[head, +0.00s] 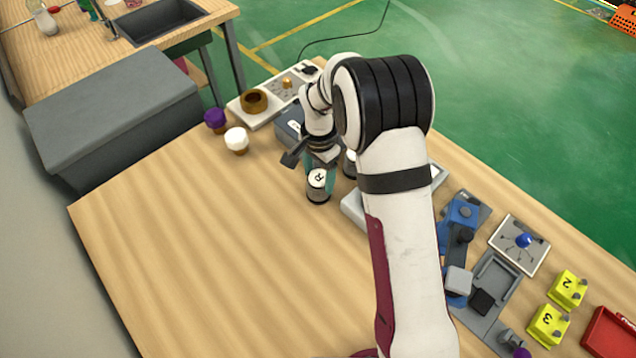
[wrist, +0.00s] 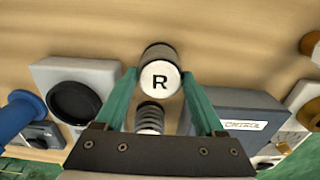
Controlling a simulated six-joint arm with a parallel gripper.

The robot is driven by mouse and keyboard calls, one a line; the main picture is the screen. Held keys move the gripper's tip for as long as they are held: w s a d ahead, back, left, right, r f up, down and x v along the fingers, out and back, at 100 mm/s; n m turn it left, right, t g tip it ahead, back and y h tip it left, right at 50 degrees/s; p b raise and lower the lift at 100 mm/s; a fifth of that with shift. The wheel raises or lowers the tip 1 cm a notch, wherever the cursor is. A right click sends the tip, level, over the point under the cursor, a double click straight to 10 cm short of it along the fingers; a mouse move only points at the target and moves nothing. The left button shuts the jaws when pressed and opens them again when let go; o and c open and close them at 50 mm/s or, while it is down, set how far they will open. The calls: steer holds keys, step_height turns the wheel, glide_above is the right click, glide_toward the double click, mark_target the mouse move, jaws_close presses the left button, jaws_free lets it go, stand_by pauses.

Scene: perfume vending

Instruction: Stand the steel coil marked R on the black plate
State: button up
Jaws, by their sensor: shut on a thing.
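The steel coil marked R (head: 317,181) has a white top with a black R. In the wrist view the coil (wrist: 160,75) is between the green fingertips of my gripper (wrist: 160,78), which is shut on it. In the head view my gripper (head: 318,168) holds it upright over the wooden table; whether its base touches the wood I cannot tell. The round black plate (wrist: 75,102) is on a pale grey box at the left in the wrist view. My arm hides the plate in the head view.
A ribbed spring-like part (wrist: 150,118) shows between the fingers, beyond the coil. A grey box labelled CONTROL (wrist: 245,118) is at the right in the wrist view. White and purple caps (head: 236,140) stand left of my gripper. The left table top is clear.

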mark_target(319, 177)
steer(key=shift+r, duration=2.5)
steer(key=s+d+r, duration=0.2)
steer(key=d+r, duration=0.2)
steer(key=d, duration=0.3)
steer(key=s+d+r, duration=0.3)
steer(key=d+r, duration=0.1)
steer(key=d, duration=0.3)
steer(key=shift+w+a+f, duration=0.1)
steer(key=shift+w+f, duration=0.05)
steer(key=shift+f, duration=1.45)
steer(key=shift+w+a+f, duration=0.1)
steer(key=shift+f, duration=1.5)
steer(key=shift+f, duration=0.7)
steer(key=o, duration=1.1)
steer(key=shift+r, duration=0.1)
